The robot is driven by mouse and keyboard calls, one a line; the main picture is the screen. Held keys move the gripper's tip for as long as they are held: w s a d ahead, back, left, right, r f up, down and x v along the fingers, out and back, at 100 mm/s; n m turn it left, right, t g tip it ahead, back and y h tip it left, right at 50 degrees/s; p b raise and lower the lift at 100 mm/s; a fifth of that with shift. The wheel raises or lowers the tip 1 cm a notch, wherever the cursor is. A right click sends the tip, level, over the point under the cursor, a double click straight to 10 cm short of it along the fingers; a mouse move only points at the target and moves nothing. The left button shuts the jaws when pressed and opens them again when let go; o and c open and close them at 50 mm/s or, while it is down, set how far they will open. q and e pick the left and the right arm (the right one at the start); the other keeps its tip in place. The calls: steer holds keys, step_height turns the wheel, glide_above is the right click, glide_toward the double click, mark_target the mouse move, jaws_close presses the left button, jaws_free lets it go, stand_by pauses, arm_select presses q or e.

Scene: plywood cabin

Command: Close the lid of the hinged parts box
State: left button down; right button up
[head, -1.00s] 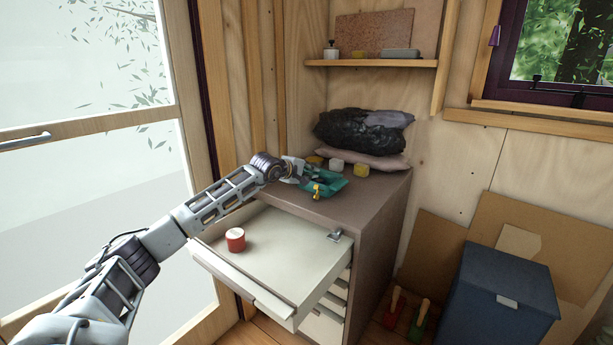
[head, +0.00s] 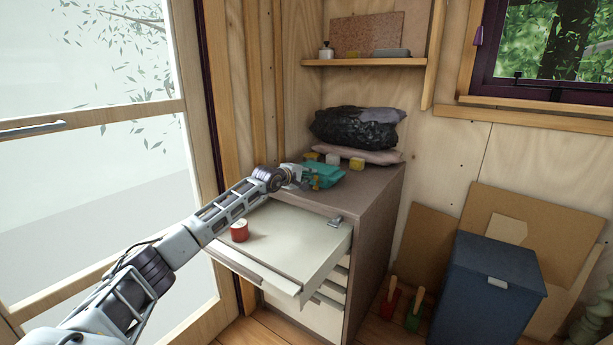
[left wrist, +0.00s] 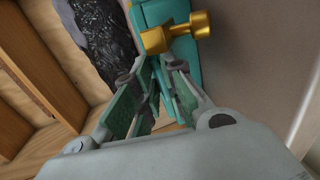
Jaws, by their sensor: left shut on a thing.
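The teal hinged parts box (head: 325,174) sits on top of the brown cabinet, near its back left. A brass-coloured knobbed fitting (head: 314,183) shows at its near side and is large in the left wrist view (left wrist: 175,33). My left gripper (head: 304,181) is at the near left side of the box. In the left wrist view its fingers (left wrist: 155,75) are close together on a teal part of the box. The gripper partly hides the box, and I cannot tell exactly how far the lid is down. My right gripper is not in view.
The cabinet's top drawer (head: 290,240) is pulled out below my left arm, with a red tin (head: 239,231) in it. Black and pink bags (head: 355,128) lie behind the box, with small yellow and white blocks (head: 333,158) between. A blue bin (head: 487,295) stands at right.

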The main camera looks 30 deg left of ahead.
arm_select(q)
steer(key=shift+f, duration=0.55)
steer(key=c, duration=1.6)
jaws_free()
steer(key=shift+w, duration=0.1)
steer(key=shift+r, duration=0.2)
steer(key=shift+s+a+r, duration=0.1)
steer(key=shift+s, duration=0.2)
steer(key=v, duration=1.1)
steer(key=shift+s+r, duration=0.1)
steer(key=shift+s, duration=0.05)
